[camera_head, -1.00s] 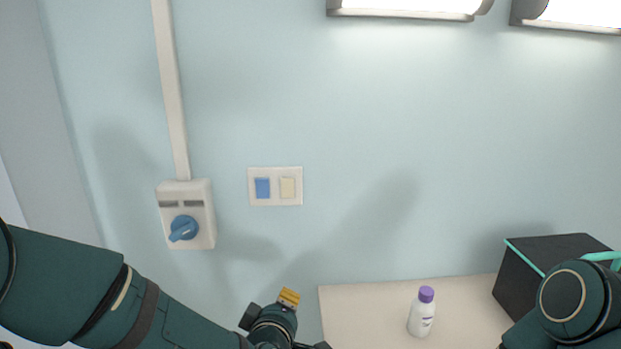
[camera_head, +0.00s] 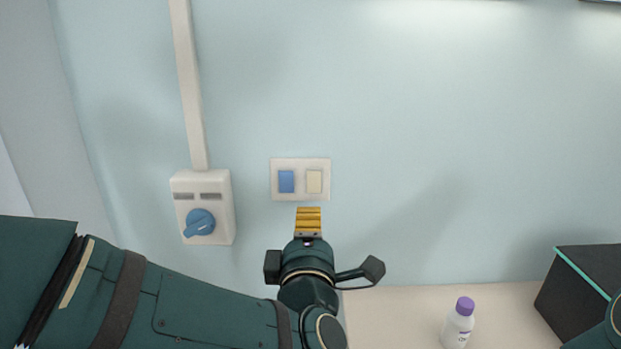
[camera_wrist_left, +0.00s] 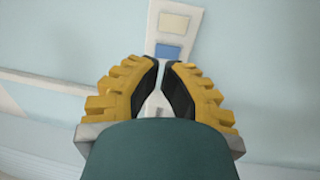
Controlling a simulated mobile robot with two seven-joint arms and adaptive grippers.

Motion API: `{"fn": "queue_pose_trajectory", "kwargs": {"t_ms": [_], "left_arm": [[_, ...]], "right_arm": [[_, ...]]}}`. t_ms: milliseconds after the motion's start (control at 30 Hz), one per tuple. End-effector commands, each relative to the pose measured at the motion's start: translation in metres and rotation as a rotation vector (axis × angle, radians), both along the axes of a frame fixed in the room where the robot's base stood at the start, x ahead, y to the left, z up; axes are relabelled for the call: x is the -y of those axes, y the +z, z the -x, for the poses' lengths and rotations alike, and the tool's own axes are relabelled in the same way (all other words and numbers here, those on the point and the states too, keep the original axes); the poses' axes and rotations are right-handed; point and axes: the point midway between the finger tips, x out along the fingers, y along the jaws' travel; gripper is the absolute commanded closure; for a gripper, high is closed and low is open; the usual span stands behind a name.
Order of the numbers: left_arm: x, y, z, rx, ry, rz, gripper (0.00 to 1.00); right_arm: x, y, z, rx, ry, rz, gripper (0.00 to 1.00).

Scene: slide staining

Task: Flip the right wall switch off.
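The switch plate (camera_head: 300,161) is on the pale blue wall with two rockers side by side. The right switch (camera_head: 314,181) is cream; the left switch (camera_head: 286,181) is blue. In the left wrist view the cream switch (camera_wrist_left: 173,23) lies beyond the blue switch (camera_wrist_left: 168,51). My left gripper (camera_head: 308,211) points up just below the plate, under the right switch, and appears apart from it. Its yellow fingers (camera_wrist_left: 162,64) are drawn together with a thin gap at the tips, with nothing seen gripped. My right gripper is out of view.
A white box with a blue rotary knob (camera_head: 199,222) is left of the plate, with a conduit (camera_head: 190,90) rising above it. A purple-capped bottle (camera_head: 458,325) stands on the cream counter (camera_head: 400,300). A black box (camera_head: 590,280) is at right. The wall around the plate is clear.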

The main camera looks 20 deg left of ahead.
Motion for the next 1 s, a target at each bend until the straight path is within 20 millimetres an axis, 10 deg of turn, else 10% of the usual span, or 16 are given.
{"fn": "queue_pose_trajectory", "kwargs": {"t_ms": [600,1000], "left_arm": [[-0.030,0.013,-0.102,-0.001,0.003,0.000,1.00],[-0.038,0.017,-0.130,-0.001,-0.001,-0.002,1.00]], "right_arm": [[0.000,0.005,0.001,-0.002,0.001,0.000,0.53],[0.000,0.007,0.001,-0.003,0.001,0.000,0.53]]}}
